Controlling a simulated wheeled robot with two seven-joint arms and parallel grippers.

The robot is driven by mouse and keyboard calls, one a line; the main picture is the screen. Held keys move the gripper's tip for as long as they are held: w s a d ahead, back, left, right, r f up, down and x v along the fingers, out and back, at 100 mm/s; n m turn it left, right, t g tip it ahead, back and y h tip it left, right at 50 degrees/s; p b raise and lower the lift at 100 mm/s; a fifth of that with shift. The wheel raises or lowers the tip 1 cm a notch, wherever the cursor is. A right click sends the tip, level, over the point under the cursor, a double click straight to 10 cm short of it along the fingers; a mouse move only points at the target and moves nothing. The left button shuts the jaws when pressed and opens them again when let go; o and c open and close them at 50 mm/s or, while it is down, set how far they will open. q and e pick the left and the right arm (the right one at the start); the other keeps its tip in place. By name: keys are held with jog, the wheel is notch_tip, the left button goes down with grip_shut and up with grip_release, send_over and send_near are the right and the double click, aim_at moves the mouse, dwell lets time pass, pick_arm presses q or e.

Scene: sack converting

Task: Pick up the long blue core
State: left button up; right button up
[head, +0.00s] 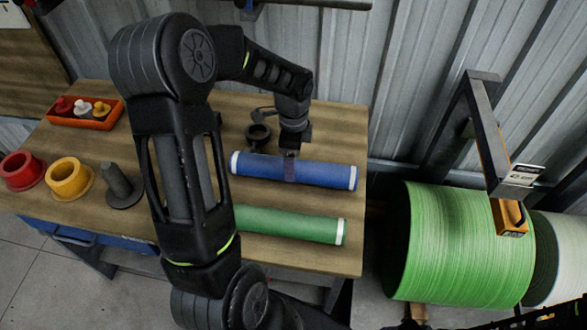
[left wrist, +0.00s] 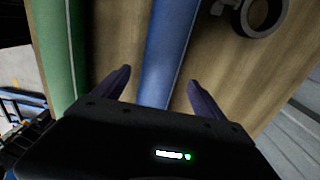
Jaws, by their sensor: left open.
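The long blue core (head: 325,175) lies on the wooden table, with white ends. It also shows in the left wrist view (left wrist: 168,50), running between the two fingers. In the left wrist view the gripper (left wrist: 159,76) is open, with one finger on each side of the core. I cannot tell whether the fingers touch it. My right gripper is not in view.
A green core (head: 290,224) lies nearer, roughly parallel to the blue one. A black ring clamp (head: 258,136) is behind. Red (head: 22,171) and yellow (head: 69,179) flanged pieces and an orange tray (head: 84,121) are left. A large green roll (head: 455,245) stands right.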

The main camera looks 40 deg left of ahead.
pick_arm(q)
notch_tip(320, 180, down, 4)
jog(key=shift+f+p, duration=0.25)
jog(key=shift+p, duration=0.25)
jog(key=shift+d, duration=0.1)
jog(key=shift+c, duration=0.5)
grip_shut()
dwell(0.4)
